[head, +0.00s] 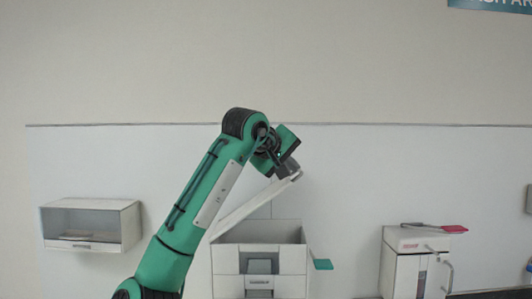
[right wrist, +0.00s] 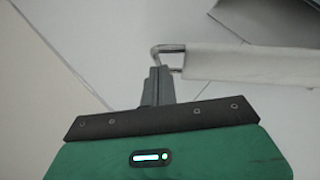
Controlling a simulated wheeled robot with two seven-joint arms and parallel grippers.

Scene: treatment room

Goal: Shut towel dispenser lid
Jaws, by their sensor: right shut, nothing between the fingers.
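The towel dispenser (head: 288,261), a white wall box, stands low in the middle of the head view. Its lid (head: 248,208) is open, tilted up from the box's left side to a raised right end. My right gripper (head: 293,168) is at that raised end, shut and empty. In the right wrist view the lid (right wrist: 245,63) shows as a pale strip with a metal loop handle (right wrist: 167,49) at its end. The shut fingertips (right wrist: 158,72) are close beside this handle; I cannot tell whether they touch it. My left gripper is not in view.
A white wall cabinet (head: 127,228) with a clear front hangs at the left. A white box (head: 404,246) with a red-tipped lever (head: 452,229) stands at the right. A green tab (head: 322,264) sticks out from the dispenser's right side.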

